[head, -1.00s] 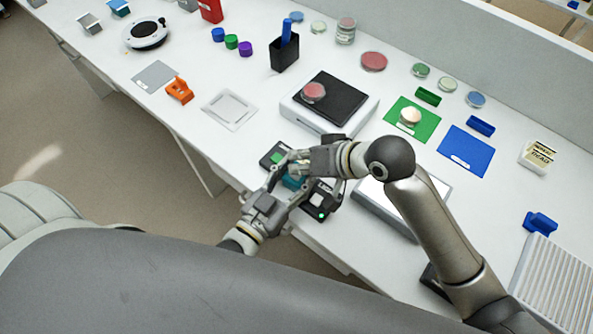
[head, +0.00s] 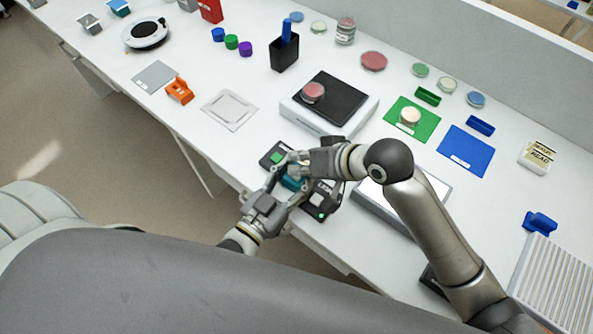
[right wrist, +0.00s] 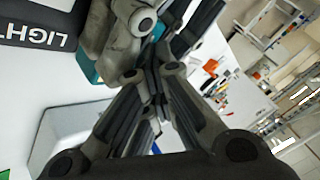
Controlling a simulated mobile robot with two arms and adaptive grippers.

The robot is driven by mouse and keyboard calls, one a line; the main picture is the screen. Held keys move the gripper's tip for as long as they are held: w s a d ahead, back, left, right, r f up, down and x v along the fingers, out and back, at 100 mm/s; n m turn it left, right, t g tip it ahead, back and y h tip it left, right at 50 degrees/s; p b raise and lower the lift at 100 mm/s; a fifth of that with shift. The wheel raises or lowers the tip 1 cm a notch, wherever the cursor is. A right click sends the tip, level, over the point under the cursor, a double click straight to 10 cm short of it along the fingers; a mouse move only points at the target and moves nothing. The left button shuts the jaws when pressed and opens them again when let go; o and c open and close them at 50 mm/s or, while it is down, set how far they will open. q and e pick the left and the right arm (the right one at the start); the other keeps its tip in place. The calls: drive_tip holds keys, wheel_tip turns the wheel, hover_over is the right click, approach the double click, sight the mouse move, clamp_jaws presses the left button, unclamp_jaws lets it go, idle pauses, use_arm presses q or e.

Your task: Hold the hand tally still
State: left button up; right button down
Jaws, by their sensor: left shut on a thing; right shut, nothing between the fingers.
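The hand tally, a small teal body (head: 293,183), is held by my left gripper (head: 287,187) over a dark panel at the bench's front edge. Fingers cover much of it. In the right wrist view, a teal part (right wrist: 88,66) shows beside grey finger links. My right gripper (head: 283,163) is shut and empty, its fingertips close above the tally; I cannot tell whether they touch it. The right gripper also shows in the right wrist view (right wrist: 152,82), with its fingers together.
The dark panel (head: 331,199) has a green pad and a light pad. A balance with a black top (head: 330,97) stands behind. A grey-topped box (head: 432,190) sits right of the grippers. Green (head: 427,127) and blue (head: 465,151) mats lie beyond.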

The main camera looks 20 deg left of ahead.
drive_tip(key=shift+s+d+f, duration=0.1)
drive_tip(key=shift+d+f, duration=0.15)
drive_tip(key=shift+f, duration=0.3)
drive_tip(key=shift+r, duration=1.55)
drive_tip(key=shift+a+r, duration=0.1)
drive_tip(key=shift+r, duration=1.95)
wheel_tip(320, 180, up, 5)
drive_tip(key=shift+a+f, duration=0.1)
drive_tip(key=shift+f, duration=0.1)
